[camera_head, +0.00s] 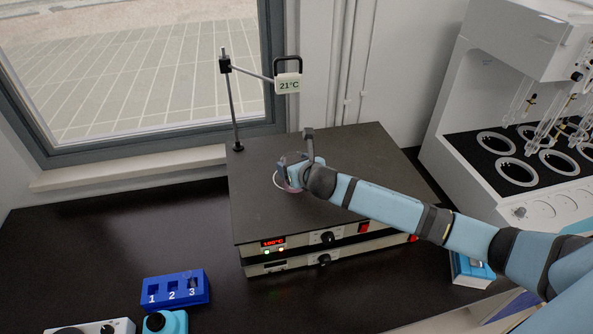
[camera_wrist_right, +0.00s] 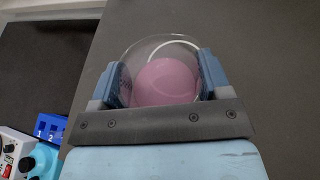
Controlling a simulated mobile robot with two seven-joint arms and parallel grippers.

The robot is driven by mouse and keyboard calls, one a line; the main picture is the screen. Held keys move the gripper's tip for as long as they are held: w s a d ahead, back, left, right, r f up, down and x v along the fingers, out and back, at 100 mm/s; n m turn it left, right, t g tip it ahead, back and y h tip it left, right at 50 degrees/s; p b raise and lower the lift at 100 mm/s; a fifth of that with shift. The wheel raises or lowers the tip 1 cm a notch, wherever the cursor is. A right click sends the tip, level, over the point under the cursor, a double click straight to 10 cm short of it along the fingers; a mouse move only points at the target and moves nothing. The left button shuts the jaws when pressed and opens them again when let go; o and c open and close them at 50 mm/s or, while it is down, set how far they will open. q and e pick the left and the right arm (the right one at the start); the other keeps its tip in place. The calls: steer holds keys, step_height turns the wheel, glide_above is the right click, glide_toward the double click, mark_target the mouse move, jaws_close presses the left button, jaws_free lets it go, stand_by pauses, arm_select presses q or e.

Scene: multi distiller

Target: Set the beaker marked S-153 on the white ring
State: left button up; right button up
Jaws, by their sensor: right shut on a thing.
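My right gripper (camera_head: 291,168) is over the middle of the black hotplate top (camera_head: 350,150). In the right wrist view its two blue fingers (camera_wrist_right: 164,80) are shut on a clear round beaker (camera_wrist_right: 165,88) with pink liquid. In the head view only a little of the beaker (camera_head: 292,187) shows under the gripper. No S-153 marking can be read. Part of the white ring (camera_head: 276,182) shows on the hotplate beside the beaker, and its arc shows in the wrist view (camera_wrist_right: 190,45) by the glass. I cannot tell whether the beaker touches the plate. My left gripper is not in view.
A stand with a 21°C display (camera_head: 289,86) rises at the plate's back left. A blue numbered rack (camera_head: 176,291) sits front left. A white distiller (camera_head: 450,110) with several ringed places stands at right. The dark table (camera_head: 110,230) is clear left of the hotplate.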

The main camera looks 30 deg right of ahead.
mark_target(291, 158)
steer(key=shift+w+d, duration=0.25)
steer(key=shift+w, duration=0.65)
steer(key=shift+w+d, duration=0.2)
steer(key=shift+w, duration=0.75)
steer(key=shift+w+d, duration=0.25)
steer(key=shift+w, duration=0.65)
steer(key=shift+f+b, duration=0.3)
steer(key=shift+f, duration=0.85)
steer(key=o, duration=1.2)
steer(key=shift+c, duration=0.2)
steer(key=shift+s, duration=0.25)
steer(key=b+v, duration=0.2)
steer(key=v, duration=1.1)
steer(key=shift+s+r, duration=0.15)
steer(key=shift+r, duration=0.1)
